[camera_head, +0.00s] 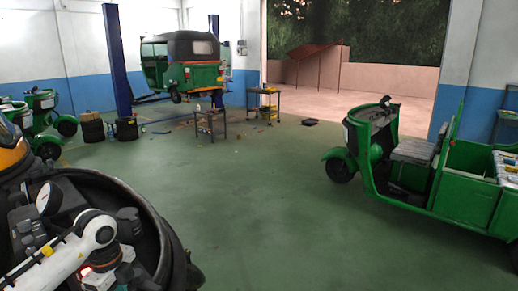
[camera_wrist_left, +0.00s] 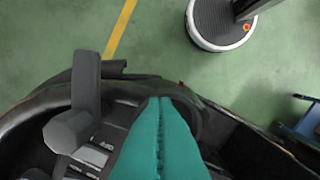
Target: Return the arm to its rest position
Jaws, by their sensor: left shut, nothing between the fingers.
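My left gripper (camera_wrist_left: 160,102) shows in the left wrist view as two teal fingers pressed together, shut and empty. It is over a dark rimmed body (camera_wrist_left: 40,115) with grey and black parts inside. In the head view my white left arm is at the bottom left, in front of a large black curved rim (camera_head: 150,215); its fingers cannot be made out there. My right gripper is in neither view.
A green rickshaw (camera_head: 465,185) stands at the right. Another rickshaw (camera_head: 185,65) is raised by a blue post lift (camera_head: 116,60) at the back. Two carts (camera_head: 210,122) (camera_head: 264,104) stand near it. Green vehicles (camera_head: 42,105) are at the left. The middle floor is clear.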

